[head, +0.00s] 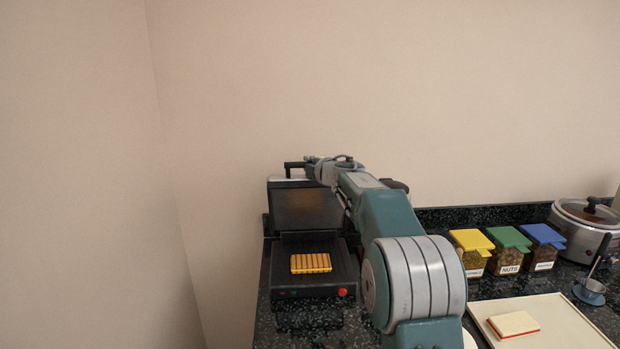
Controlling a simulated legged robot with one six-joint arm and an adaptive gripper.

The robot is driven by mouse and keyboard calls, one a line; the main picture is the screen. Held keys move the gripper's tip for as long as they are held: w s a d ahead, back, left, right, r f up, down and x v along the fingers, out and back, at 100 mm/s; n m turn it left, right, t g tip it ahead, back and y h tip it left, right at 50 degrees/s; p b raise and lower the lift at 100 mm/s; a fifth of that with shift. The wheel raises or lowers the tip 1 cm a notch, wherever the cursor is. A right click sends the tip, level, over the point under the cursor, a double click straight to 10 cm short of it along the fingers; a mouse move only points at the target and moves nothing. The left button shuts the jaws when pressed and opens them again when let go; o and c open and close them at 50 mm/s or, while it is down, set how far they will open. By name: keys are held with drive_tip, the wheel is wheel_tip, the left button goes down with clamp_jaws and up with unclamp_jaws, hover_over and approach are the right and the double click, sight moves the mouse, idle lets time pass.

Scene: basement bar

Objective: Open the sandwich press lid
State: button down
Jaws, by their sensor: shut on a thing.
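The sandwich press (312,277) sits on the dark counter at the left end, with a red knob at its front right. Its lid (300,207) stands raised, close to upright, at the back of the base. A yellow ribbed piece (311,263) lies on the lower plate. The black lid handle (291,168) shows at the lid's top edge. My gripper (312,161) is at the top of the lid, shut on the handle. My arm hides the lid's right side and the fingertips' exact grip.
Jars with yellow (471,240), green (508,238) and blue (542,235) lids stand to the right. Beyond them is a lidded cooker (585,223). A white tray (560,325) holds a red-and-cream block (513,324). Walls close off the left and back.

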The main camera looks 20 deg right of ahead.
drive_tip(key=w+d, duration=0.1)
drive_tip(key=w, duration=0.5)
drive_tip(key=shift+w+d+r, duration=0.15)
drive_tip(key=shift+r, duration=0.05)
drive_tip(key=shift+w, duration=0.1)
idle(0.4)
drive_tip(key=c, duration=0.6)
unclamp_jaws()
drive_tip(key=shift+r, duration=0.1)
drive_tip(key=shift+f+v, duration=0.2)
drive_tip(key=shift+v, duration=5.75)
